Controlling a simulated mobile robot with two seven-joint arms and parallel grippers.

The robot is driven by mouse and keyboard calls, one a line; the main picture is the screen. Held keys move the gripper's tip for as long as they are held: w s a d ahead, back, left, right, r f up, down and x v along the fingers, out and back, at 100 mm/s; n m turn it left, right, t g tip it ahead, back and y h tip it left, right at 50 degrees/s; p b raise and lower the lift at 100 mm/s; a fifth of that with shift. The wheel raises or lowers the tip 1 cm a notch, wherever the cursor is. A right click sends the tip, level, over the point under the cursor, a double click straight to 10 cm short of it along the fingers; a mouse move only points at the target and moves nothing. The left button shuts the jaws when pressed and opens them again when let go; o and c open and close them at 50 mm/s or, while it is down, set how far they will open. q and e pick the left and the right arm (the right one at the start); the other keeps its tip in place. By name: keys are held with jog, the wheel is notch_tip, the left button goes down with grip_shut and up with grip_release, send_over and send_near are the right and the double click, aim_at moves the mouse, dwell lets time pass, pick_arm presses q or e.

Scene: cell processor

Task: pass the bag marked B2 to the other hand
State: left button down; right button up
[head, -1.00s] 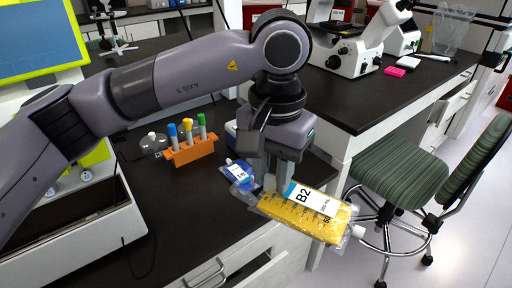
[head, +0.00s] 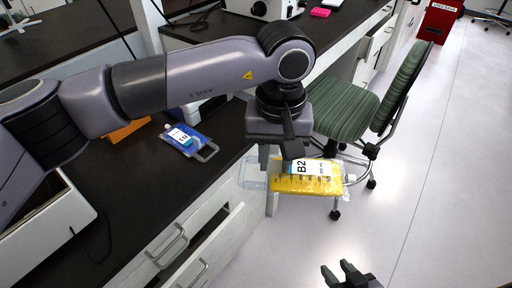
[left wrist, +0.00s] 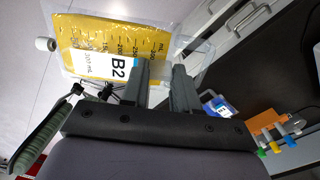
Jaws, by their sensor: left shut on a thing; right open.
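The bag marked B2 (head: 315,184) is yellow with a white and blue label. My left gripper (head: 280,168) is shut on it near its clear end and holds it in the air, past the bench's front edge. In the left wrist view the bag (left wrist: 95,35) extends to the left from the fingers of the left gripper (left wrist: 163,75). My right gripper (head: 343,270) shows at the bottom edge of the head view, over the floor. It is open and empty, below and apart from the bag.
A blue bag (head: 185,138) lies on the dark bench (head: 150,185). An orange rack (head: 126,130) is partly hidden behind my left arm. An open drawer (head: 205,240) juts out below the bench. A green chair (head: 345,108) stands behind the held bag.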

pick_arm(q)
jog(key=s+a+r+m, duration=0.1)
jog(key=a+r+m, duration=0.15)
jog(key=a, duration=0.35)
jog(key=s+a+r+m, duration=0.1)
jog(key=a+r+m, duration=0.15)
jog(key=a, duration=0.35)
pick_arm(e)
jog(key=shift+o, duration=0.6)
jog(key=o, duration=0.3)
jog(key=g+y, duration=1.1)
jog(key=g, duration=0.3)
send_near(265, 186)
jog(key=shift+w+d, duration=0.25)
jog(key=shift+d, duration=0.65)
jog(key=shift+s+r, duration=0.1)
jog(key=shift+r, duration=0.1)
pick_arm(q)
jog(key=w+d+f+m, duration=0.2)
jog(key=d+f+m, duration=0.2)
jog(key=f+m, duration=0.1)
jog(key=shift+d, duration=0.25)
pick_arm(e)
jog(key=x, duration=1.1)
jog(key=shift+a+r, duration=0.15)
jog(key=shift+a, duration=0.35)
